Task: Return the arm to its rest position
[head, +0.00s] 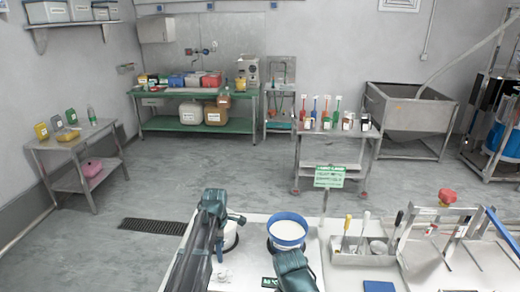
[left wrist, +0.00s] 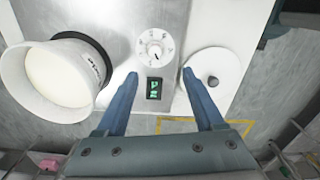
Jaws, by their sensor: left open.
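My left gripper (head: 218,208) hangs above the near counter at the end of the dark arm from the left. In the left wrist view its two blue fingers (left wrist: 160,73) are spread wide with nothing between them. Below them lie a white dial (left wrist: 156,44) and a small green-lit display (left wrist: 154,88). A white round disc with a grey knob (left wrist: 212,78) lies beside the display.
A tool holder (head: 365,259) with upright handles stands on the counter to the right, near a metal frame with a red knob (head: 447,196). A dark teal part (head: 292,270), perhaps of my other arm, is in front of the bowl.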

